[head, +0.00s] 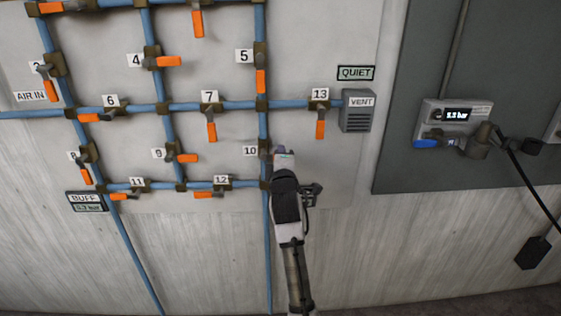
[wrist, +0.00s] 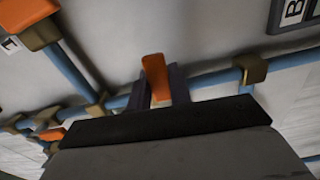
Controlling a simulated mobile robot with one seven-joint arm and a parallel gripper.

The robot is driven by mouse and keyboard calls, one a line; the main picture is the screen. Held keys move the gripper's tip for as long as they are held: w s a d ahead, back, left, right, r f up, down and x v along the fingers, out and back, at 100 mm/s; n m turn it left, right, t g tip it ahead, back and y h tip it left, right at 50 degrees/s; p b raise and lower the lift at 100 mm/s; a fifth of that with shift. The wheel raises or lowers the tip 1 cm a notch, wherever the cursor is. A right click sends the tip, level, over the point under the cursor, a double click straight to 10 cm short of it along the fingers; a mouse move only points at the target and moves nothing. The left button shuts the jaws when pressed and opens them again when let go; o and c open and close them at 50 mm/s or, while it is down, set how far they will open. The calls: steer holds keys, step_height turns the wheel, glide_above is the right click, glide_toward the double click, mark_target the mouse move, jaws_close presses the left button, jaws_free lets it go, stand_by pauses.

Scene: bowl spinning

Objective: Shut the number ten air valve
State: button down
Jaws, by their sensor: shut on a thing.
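The number ten tag (head: 250,150) is on the wall panel in the head view, beside the right-hand vertical blue pipe (head: 264,125). My gripper (head: 284,152) is at the panel just right of this tag, and my wrist hides most of the valve there. In the wrist view an orange valve handle (wrist: 154,68) stands between the two dark fingers of my gripper (wrist: 159,88), which are shut on it. A blue pipe (wrist: 210,84) runs behind the fingers. I cannot tell the handle's exact angle to its pipe.
Number 13 valve's handle (head: 320,129) hangs down to the upper right, near the vent box (head: 357,111). Number 12 valve's handle (head: 208,195) is lower left. A gauge (head: 456,113) with a cable is far right. Bare wall lies below the panel.

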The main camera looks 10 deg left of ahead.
steer(key=shift+r+n, duration=0.35)
steer(key=shift+n, duration=0.15)
steer(key=c, duration=1.3)
jaws_free()
steer(key=shift+f, duration=0.1)
steer(key=b+v, duration=0.4)
steer(key=v, duration=0.9)
steer(key=shift+s+d, duration=0.1)
steer(key=shift+s, duration=0.25)
